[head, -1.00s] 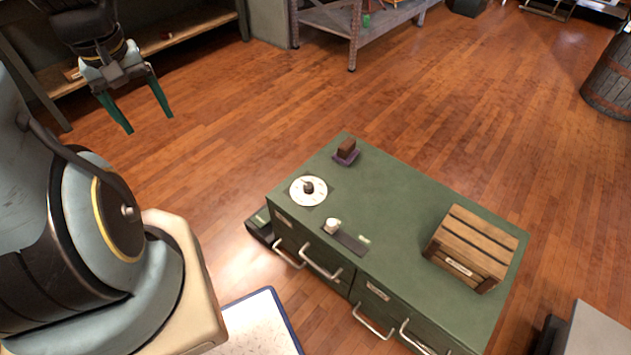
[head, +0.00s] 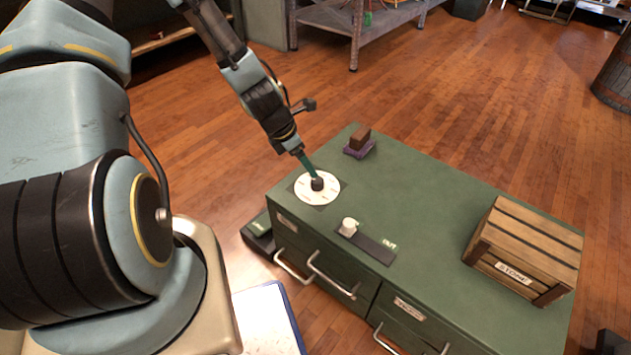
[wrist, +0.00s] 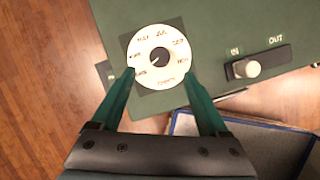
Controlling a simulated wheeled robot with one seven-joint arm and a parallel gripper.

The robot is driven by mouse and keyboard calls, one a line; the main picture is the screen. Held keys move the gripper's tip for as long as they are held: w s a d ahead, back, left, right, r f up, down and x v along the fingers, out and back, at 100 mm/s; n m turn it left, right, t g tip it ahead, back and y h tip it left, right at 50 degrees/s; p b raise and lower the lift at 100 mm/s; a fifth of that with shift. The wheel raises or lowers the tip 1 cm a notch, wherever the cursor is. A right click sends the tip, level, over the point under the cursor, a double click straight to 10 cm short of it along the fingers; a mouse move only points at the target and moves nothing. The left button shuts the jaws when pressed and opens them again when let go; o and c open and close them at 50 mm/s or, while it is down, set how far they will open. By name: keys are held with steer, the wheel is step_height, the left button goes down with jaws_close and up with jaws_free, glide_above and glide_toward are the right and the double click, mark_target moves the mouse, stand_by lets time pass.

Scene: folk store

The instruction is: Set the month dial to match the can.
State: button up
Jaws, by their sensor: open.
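The month dial is a white disc (head: 301,189) with a dark central knob (head: 317,184), on the left end of the green cabinet top. In the wrist view the disc (wrist: 160,78) carries month labels around its rim, and a pale mark on the knob (wrist: 161,57) points to the lower left. My gripper (head: 312,172) is at the dial, its fingertips close to the knob in the head view. In the wrist view the green fingers (wrist: 162,80) are spread, with nothing held between them; contact with the knob cannot be told. I see no can.
An IN/OUT slider with a pale knob (head: 348,226) sits right of the dial. A brown block on a purple base (head: 359,142) stands behind it. A wooden crate (head: 525,248) stands at the cabinet's right end. Drawer handles (head: 331,275) stick out in front.

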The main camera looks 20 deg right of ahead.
mark_target(317, 180)
steer(key=b+x, duration=0.1)
steer(key=x, duration=0.7)
steer(key=shift+f, duration=0.3)
steer(key=shift+c, duration=0.3)
jaws_close()
